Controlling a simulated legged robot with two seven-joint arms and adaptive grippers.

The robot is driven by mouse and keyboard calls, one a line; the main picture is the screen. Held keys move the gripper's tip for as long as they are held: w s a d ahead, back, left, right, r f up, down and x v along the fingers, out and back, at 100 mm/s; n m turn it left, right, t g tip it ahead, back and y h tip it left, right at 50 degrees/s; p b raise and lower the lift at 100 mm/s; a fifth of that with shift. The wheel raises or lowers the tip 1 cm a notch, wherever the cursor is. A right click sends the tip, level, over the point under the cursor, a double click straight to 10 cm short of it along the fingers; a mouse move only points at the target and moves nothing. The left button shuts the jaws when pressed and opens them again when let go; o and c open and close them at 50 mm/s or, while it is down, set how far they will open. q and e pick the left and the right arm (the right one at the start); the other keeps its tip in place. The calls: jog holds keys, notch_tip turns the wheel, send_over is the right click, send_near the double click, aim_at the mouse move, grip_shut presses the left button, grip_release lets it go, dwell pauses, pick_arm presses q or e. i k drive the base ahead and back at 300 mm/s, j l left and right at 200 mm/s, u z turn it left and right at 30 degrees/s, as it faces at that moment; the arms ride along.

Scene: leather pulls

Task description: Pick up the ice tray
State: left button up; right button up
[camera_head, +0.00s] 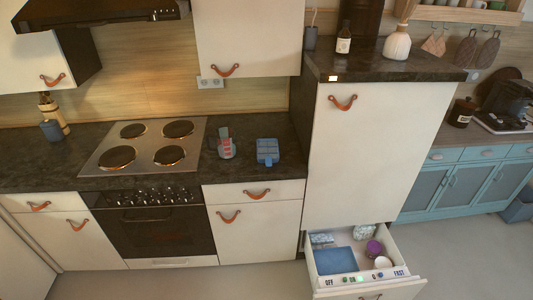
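A small blue tray-like object with what look like compartments, likely the ice tray (267,151), sits on the dark countertop to the right of the stove. It is small in the picture, so its details are hard to tell. Neither of my grippers is in view, and nothing is seen touching the tray.
A cup-like item with red and green parts (227,148) stands left of the tray. The hob (143,146) is further left. A tall white cabinet (372,150) rises on the right. Its lower drawer (398,290) is open, holding a flat blue item (335,260) and small containers.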

aim_at(268, 153)
jog(key=i+j, duration=0.8)
jog(key=i, duration=0.15)
